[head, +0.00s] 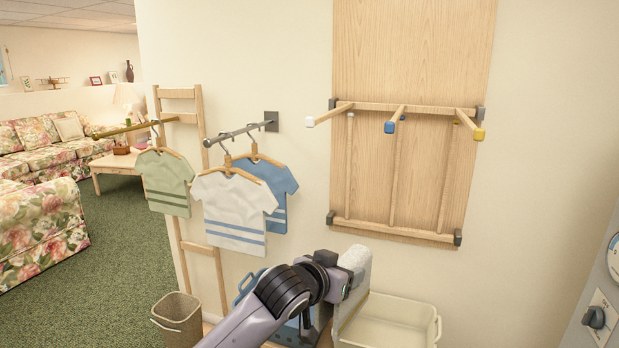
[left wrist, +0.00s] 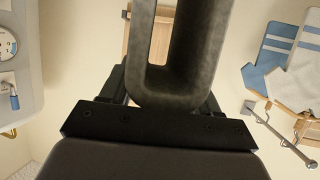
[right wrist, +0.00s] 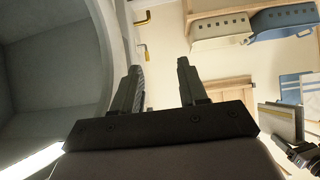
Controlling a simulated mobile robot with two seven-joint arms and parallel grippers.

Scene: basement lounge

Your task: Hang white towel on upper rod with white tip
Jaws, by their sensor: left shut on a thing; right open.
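The white towel (head: 356,260) is held by my left gripper (head: 338,266) below the wall rack in the head view. In the left wrist view the towel (left wrist: 202,45) is a shaded grey loop between the fingers. The upper rod with the white tip (head: 330,115) is the leftmost upper rod and sticks out from the wooden rack, above and left of the towel. The towel is apart from it. My right gripper (right wrist: 160,85) is open and empty in the right wrist view; it is outside the head view.
A blue-tipped rod (head: 396,120) and a yellow-tipped rod (head: 467,124) stick out beside it. Shirts (head: 233,208) hang on a metal rod (head: 238,132) to the left. A white basket (head: 400,308) stands below. A grey appliance (head: 603,290) is at right. Wall space between the towel and rack is clear.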

